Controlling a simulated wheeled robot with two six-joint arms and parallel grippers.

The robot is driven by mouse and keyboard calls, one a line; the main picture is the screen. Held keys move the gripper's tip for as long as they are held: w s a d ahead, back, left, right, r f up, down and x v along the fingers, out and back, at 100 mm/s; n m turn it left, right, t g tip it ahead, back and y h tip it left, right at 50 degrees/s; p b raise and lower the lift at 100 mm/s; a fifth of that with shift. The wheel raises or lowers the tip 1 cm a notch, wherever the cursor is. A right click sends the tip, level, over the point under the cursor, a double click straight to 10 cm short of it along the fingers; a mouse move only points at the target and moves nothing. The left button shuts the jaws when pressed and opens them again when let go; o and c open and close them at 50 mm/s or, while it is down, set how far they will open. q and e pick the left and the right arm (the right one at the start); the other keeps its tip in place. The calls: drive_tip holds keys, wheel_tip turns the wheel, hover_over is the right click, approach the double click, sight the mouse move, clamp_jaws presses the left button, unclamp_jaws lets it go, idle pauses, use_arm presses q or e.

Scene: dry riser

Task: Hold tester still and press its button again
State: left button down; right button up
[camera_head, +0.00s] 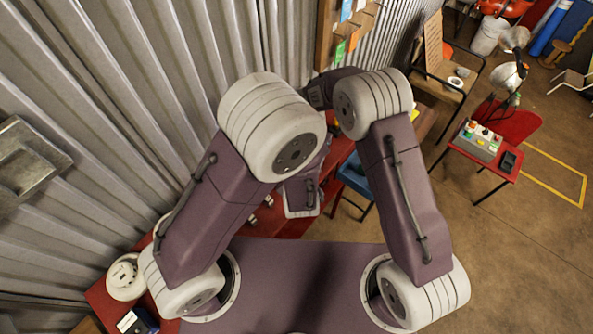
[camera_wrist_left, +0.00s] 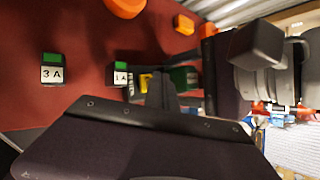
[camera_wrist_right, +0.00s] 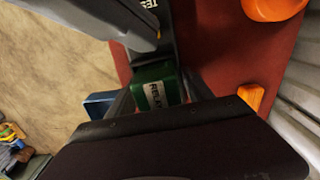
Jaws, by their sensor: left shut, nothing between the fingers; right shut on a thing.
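In the right wrist view a green block (camera_wrist_right: 155,86), its label apparently reading RELAY, sits between the fingers of my right gripper (camera_wrist_right: 160,92), which is shut on it. Above it a dark strip (camera_wrist_right: 158,40) with the letters TES looks like part of the tester. Its button cannot be made out. In the left wrist view my left gripper (camera_wrist_left: 165,82) is shut and empty, close beside the green block (camera_wrist_left: 185,77) and a small yellow part (camera_wrist_left: 146,83). I cannot tell whether it touches either. In the head view my arms hide both grippers and the tester.
White blocks with green tops, marked 3 A (camera_wrist_left: 52,70) and 1 A (camera_wrist_left: 120,75), stand on the red bench top (camera_wrist_left: 40,110). Orange pieces (camera_wrist_right: 272,8) lie nearby. A corrugated wall (camera_head: 120,80) closes the left side.

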use_arm(q)
drive_tip(key=shift+f, duration=0.15)
idle(0.3)
drive_tip(key=shift+f, duration=0.25)
drive_tip(key=shift+f, duration=0.5)
idle(0.5)
idle(0.4)
drive_tip(key=shift+r, duration=0.95)
drive_tip(key=shift+r, duration=0.1)
drive_tip(key=shift+r, duration=2.4)
use_arm(e)
drive_tip(key=o, duration=1.8)
drive_tip(key=shift+c, duration=0.2)
